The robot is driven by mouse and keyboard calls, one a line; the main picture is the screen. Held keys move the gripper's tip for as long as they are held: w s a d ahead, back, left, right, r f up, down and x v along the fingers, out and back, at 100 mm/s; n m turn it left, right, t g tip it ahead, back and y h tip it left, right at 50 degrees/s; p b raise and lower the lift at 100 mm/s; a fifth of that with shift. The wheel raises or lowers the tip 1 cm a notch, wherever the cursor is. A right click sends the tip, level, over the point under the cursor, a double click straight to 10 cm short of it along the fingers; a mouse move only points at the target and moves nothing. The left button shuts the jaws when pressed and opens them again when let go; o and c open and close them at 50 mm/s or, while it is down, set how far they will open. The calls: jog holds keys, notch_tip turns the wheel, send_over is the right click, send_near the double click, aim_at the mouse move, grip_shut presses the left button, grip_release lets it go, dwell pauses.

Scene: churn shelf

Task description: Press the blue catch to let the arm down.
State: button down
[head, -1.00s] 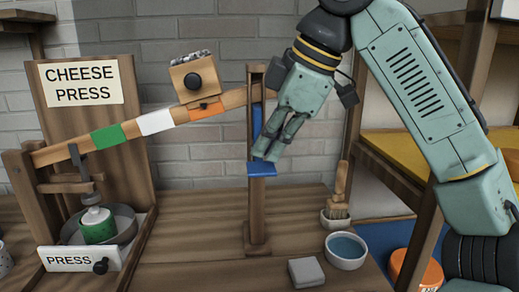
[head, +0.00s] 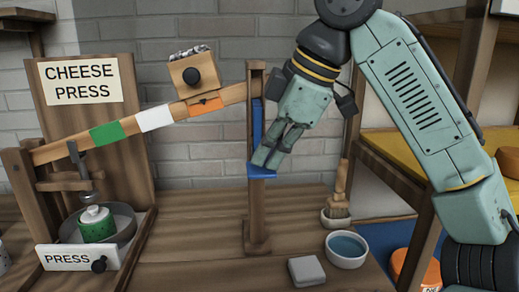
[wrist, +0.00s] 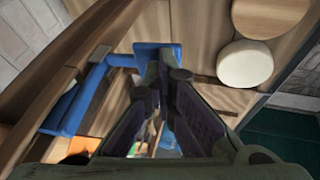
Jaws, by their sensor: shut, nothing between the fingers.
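The blue catch (head: 257,122) is an upright strip on a wooden post, with a flat foot (head: 262,175) at its lower end. It also shows in the wrist view (wrist: 72,108). My gripper (head: 264,167) is shut and empty, its fingertips just at the foot and covering part of it; I cannot tell whether they touch. The wooden arm (head: 238,94) slopes up to the right to the post, with green, white and orange bands. A wooden box weight (head: 207,72) with a dark knob sits on it.
A PRESS sign (head: 70,259) stands in front of the pan. Right of the post are a brush (head: 338,208), a bowl of water (head: 346,246) and a grey block (head: 306,271). The bench between pan and post is clear.

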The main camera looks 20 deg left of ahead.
jog(key=shift+f, duration=0.7)
jog(key=shift+r, duration=0.25)
jog(key=p+v, duration=0.7)
jog(key=p, duration=0.1)
jog(key=shift+r, duration=0.3)
jog(key=shift+s+a, duration=0.1)
jog(key=shift+a, duration=0.1)
